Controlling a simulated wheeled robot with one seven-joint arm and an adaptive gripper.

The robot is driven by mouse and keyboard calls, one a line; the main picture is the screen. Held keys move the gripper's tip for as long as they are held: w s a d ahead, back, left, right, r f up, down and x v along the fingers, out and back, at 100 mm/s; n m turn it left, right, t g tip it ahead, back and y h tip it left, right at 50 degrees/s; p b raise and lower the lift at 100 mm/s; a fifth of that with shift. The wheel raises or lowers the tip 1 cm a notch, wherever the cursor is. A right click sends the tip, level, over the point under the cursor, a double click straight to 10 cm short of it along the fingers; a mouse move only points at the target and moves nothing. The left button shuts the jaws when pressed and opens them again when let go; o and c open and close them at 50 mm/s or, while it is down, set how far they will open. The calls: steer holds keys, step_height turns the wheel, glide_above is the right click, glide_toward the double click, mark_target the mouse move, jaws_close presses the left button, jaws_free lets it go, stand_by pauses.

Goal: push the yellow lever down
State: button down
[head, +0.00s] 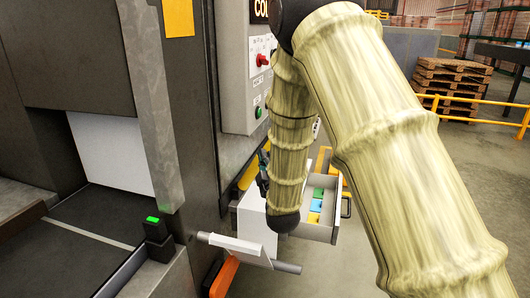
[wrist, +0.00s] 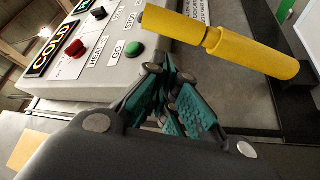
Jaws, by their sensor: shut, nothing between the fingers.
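The yellow lever (wrist: 222,42) is a thick yellow cylinder with a dark end, lying across the upper middle of the wrist view beside the control panel. In the head view a yellow bar (head: 247,174), likely the same lever, shows just below the panel, partly hidden by my arm. My gripper (wrist: 170,74) is shut and empty, its teal-padded fingers pointing toward the panel and lever. In the wrist view its tips appear just below the lever; I cannot tell whether they touch. In the head view the gripper is mostly hidden behind my arm.
The grey control panel (wrist: 100,62) has a red knob (wrist: 74,48) and a green button (wrist: 134,48). An open drawer (head: 322,229) with coloured items is below my arm. An orange handle (head: 223,279) and a grey bar (head: 288,267) stick out nearby. Pallets (head: 450,85) stand far back.

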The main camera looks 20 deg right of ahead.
steer(key=a+p+x, duration=0.1)
steer(key=x, duration=0.7)
steer(key=shift+w+d+p, duration=0.35)
steer(key=shift+d+p, duration=0.05)
steer(key=shift+d, duration=0.05)
